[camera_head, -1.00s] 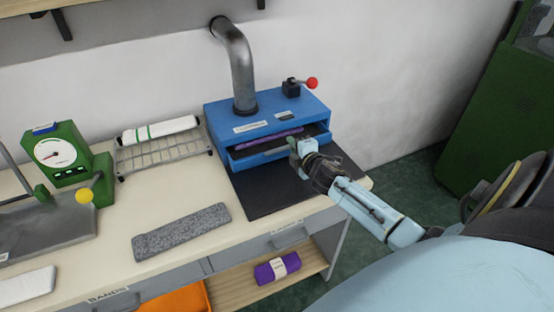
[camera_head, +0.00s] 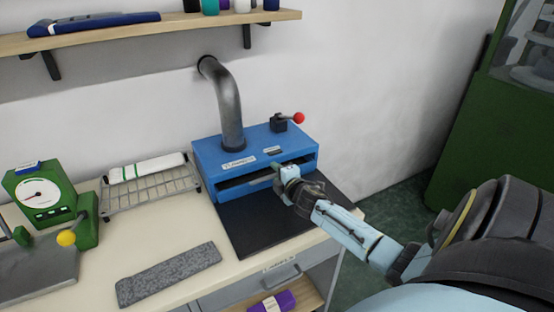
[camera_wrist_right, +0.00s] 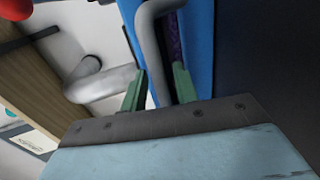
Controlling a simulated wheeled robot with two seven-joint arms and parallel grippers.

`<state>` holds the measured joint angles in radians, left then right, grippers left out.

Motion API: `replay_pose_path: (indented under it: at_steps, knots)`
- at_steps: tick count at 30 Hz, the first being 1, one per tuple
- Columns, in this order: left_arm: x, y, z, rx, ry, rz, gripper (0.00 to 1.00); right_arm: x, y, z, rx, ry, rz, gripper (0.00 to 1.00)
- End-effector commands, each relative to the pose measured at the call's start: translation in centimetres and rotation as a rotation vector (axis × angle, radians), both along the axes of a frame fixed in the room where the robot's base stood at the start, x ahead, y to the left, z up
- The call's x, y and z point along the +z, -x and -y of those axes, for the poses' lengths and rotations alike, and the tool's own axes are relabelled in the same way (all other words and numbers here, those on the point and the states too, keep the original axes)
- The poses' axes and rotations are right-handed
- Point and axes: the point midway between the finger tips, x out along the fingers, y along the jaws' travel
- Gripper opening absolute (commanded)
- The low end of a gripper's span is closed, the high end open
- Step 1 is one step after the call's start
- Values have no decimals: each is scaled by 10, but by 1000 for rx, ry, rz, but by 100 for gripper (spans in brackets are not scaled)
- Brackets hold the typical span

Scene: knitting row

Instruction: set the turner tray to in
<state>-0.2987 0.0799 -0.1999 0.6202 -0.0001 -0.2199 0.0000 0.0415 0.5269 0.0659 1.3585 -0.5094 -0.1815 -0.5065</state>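The turner is a blue box (camera_head: 212,152) at the back right of the bench, with a dark front slot. Its blue tray (camera_head: 240,192) sits low in the slot, its front close to the box face; my gripper hides its right part, so I cannot tell if it is fully in. My right gripper (camera_head: 279,174) is at the tray front. In the wrist view its green fingertips (camera_wrist_right: 158,88) stand apart, with a grey curved handle (camera_wrist_right: 150,45) between them. A strip of purple fabric (camera_wrist_right: 174,42) shows beside the blue. My left gripper is out of view.
A pipe (camera_head: 229,100) rises from the box top, beside a red-knobbed lever (camera_head: 298,118). A black mat (camera_head: 255,225) lies in front. Left are a wire rack (camera_head: 150,192), a grey knit strip (camera_head: 168,273) and a green gauge (camera_head: 40,193). A shelf (camera_head: 150,32) hangs above.

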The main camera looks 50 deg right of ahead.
Motion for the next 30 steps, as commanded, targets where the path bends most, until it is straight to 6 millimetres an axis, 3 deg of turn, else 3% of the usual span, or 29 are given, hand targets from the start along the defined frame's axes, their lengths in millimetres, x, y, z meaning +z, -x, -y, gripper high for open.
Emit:
replay_pose_path:
  at_steps: [7,11,24,30]
  knots:
    - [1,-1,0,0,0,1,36,-1,3,-2,2,-1,-2,30]
    - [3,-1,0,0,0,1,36,1,15,-6,2,-2,-4,30]
    - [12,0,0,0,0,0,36,19,93,-32,1,-2,-3,30]
    - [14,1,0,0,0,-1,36,24,117,-39,1,-2,-2,30]
